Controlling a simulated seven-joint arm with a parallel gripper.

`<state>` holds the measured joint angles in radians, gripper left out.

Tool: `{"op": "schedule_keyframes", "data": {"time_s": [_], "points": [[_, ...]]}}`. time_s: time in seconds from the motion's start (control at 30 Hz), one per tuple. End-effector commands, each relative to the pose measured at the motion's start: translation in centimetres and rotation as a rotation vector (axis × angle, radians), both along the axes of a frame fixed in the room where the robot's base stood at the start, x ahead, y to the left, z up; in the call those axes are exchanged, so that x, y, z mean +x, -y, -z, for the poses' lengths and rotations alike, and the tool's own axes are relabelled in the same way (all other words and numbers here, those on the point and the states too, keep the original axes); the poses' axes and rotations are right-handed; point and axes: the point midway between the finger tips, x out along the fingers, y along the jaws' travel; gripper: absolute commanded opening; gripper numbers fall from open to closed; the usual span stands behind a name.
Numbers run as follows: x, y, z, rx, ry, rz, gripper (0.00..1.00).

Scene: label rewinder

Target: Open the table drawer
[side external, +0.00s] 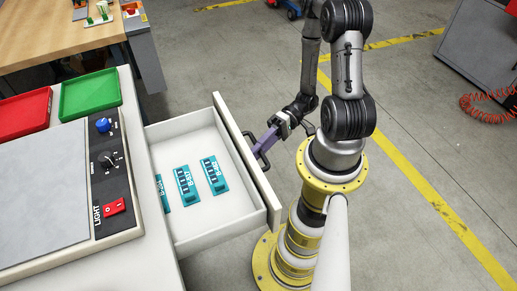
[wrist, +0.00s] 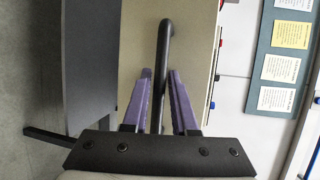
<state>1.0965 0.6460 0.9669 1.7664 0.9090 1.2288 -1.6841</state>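The table drawer (side external: 215,234) is pulled out from the workbench in the side external view, and its inside is visible. Its dark bar handle (side external: 262,162) is on the front panel (side external: 243,150). My gripper (side external: 262,142) is at this handle, with purple fingers. In the wrist view, the handle bar (wrist: 163,60) runs between the two fingertips of my gripper (wrist: 160,75). The fingers are close to the bar on both sides. I cannot tell whether both press on it.
Several teal labelled items (side external: 187,185) lie in the drawer. The bench top (side external: 45,190) holds a red tray (side external: 24,113), a green tray (side external: 90,94) and a control panel (side external: 112,170) with a knob and switch. Open floor lies right of the drawer, beyond my base.

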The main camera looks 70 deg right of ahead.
Motion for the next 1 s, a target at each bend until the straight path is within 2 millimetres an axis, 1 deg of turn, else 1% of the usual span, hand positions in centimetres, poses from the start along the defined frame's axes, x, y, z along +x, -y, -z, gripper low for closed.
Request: {"op": "schedule_keyframes", "data": {"time_s": [0.03,0.1,0.37,0.53,0.73,0.87,1.0], "points": [[0.0,0.0,0.0,0.0,0.0,0.0,0.37],[0.0,0.0,0.0,0.0,0.0,0.0,0.47],[0.0,0.0,0.0,-0.001,-0.001,-0.001,0.47],[-0.7,-0.1,-0.7,-0.054,-0.008,-0.075,0.47],[-3.4,0.1,-2.3,-0.239,-0.031,-0.302,0.47],[-3.0,1.1,-3.9,-0.345,-0.184,-0.326,0.47],[-2.7,1.9,-6.2,-0.502,-0.341,-0.32,0.47]]}}
